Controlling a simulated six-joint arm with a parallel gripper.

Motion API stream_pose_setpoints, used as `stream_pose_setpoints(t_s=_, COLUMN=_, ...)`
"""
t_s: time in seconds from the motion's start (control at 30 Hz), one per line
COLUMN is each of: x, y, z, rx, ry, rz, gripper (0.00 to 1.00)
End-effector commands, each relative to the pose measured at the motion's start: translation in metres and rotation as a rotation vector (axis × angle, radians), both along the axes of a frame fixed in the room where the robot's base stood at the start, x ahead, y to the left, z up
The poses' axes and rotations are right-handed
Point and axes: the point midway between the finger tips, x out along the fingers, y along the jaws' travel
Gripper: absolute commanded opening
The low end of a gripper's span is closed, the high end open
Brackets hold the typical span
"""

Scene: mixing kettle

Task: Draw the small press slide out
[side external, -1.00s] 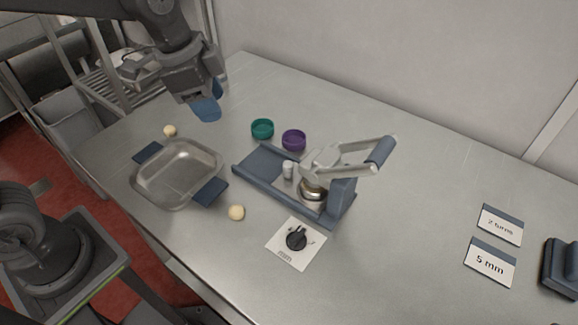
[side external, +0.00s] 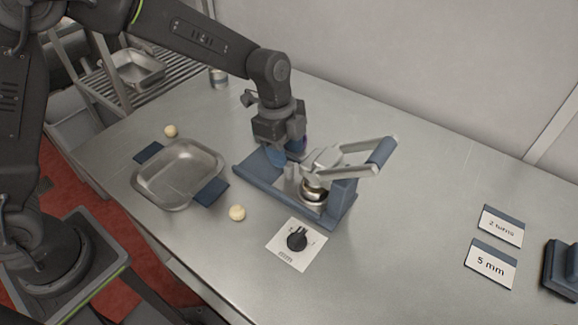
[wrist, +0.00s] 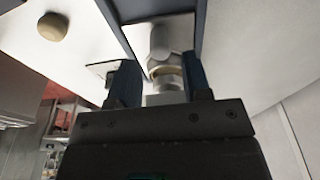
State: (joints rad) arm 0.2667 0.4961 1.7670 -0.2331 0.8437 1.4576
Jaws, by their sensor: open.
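The small press has a blue base (side external: 258,172) with a raised channel, a silver lever with a blue grip (side external: 381,151), and a round silver cup (side external: 313,194) under its head. A small pale knob (side external: 291,171) stands on the slide, partly hidden by my gripper in the side view. My gripper (side external: 284,157) is open, with blue fingers pointing down over the left part of the press. In the wrist view my gripper (wrist: 160,80) has a silver cylindrical part (wrist: 163,88) showing between its fingers. I cannot tell whether either finger touches it.
A metal tray (side external: 150,190) with blue handles sits left of the press. Pale balls (side external: 237,212) (side external: 171,131) lie near it. A black dial on a white plate (side external: 284,257) is in front. Cards (side external: 490,264) and a blue block (side external: 562,268) lie far right.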

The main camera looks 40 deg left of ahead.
Motion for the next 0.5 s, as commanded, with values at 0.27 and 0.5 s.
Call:
stream_pose_setpoints(t_s=0.27, x=-0.001, y=-0.006, z=-0.033, rx=0.000, ry=0.004, rz=0.000, gripper=0.45)
stream_pose_setpoints(t_s=0.5, x=0.000, y=-0.008, z=-0.045, rx=0.000, ry=0.000, rz=0.000, gripper=0.45)
